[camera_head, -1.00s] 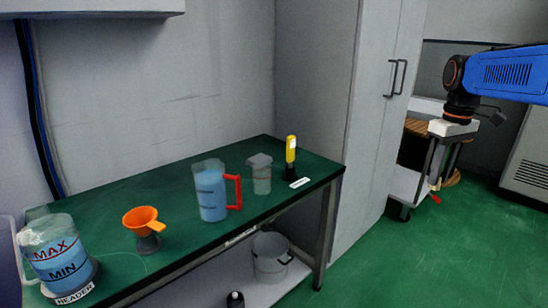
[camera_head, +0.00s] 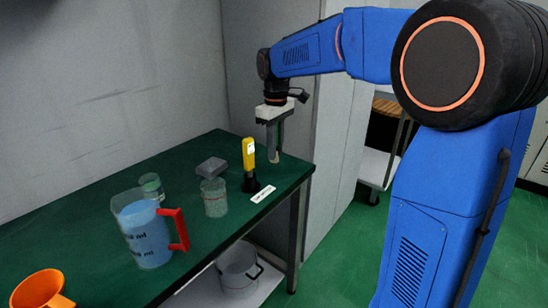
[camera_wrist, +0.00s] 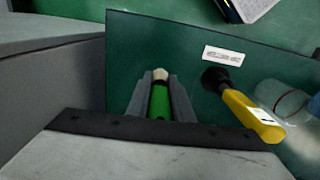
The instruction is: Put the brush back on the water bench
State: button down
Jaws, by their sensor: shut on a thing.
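My gripper (camera_head: 273,148) hangs pointing down over the right end of the green-topped bench (camera_head: 105,205), close to the grey cabinet. It is shut on the brush, whose pale tip (camera_head: 274,158) shows just below the fingers in the head view. In the wrist view, the brush (camera_wrist: 159,100) has a green handle and a cream tip and sits between the two grey fingers (camera_wrist: 159,97). The bench top lies beneath it. I cannot tell whether the tip touches the bench.
A yellow-handled tool (camera_head: 248,155) stands in a black base just left of my gripper, with a white label (camera_head: 262,194) in front. A clear beaker (camera_head: 214,198), a blue-filled jug (camera_head: 145,230) and an orange funnel (camera_head: 42,290) stand further left. The grey cabinet (camera_head: 335,150) is close behind right.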

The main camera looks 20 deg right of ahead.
aim_at(276, 161)
jog(key=shift+d+f, duration=0.1)
jog(key=shift+f, duration=1.55)
jog(key=shift+f, duration=0.1)
jog(key=c, duration=1.6)
grip_release()
jog(key=shift+o, duration=0.2)
